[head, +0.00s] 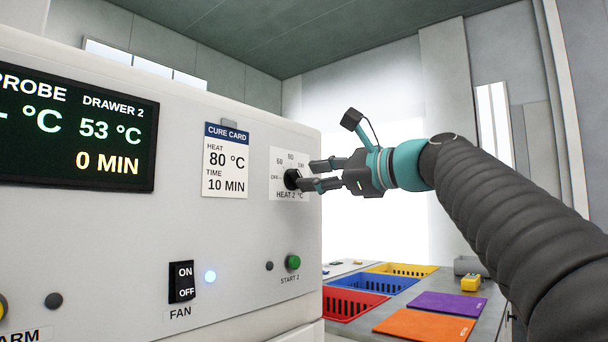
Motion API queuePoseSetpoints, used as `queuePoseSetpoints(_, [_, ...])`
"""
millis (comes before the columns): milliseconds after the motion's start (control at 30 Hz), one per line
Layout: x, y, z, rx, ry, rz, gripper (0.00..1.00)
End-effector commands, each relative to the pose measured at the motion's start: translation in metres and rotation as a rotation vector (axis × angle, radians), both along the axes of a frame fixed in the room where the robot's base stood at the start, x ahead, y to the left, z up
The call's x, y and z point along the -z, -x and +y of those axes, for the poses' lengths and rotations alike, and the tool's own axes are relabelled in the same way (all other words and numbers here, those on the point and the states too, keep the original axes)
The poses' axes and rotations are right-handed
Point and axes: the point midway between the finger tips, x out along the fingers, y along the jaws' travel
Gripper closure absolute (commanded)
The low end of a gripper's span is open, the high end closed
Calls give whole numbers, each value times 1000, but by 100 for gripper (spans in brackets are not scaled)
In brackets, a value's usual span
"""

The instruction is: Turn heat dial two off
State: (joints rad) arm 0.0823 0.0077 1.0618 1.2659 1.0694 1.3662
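The heat dial two (291,179) is a black knob on a white scale plate marked "HEAT 2 °C", at the right end of the pale machine front. My gripper (311,175) reaches in from the right with its two fingers apart, one above the other, at the dial. The fingertips are beside the knob; I cannot tell whether they touch it. The fingers cover part of the plate, and the knob's exact pointer setting is too small to read.
A display (75,128) reads drawer 2 at 53 °C, 0 MIN. A cure card (226,160) is left of the dial. Below are a green start 2 button (293,262) and a fan switch (182,282). Coloured trays and mats, including an orange mat (425,325), lie lower right.

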Motion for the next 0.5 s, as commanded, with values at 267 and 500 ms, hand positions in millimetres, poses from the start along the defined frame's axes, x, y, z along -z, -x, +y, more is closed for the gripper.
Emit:
queuePoseSetpoints(267, [0,-17,23,-1,1,0,60])
queuePoseSetpoints(500, [0,-19,25,1,1,-1,60])
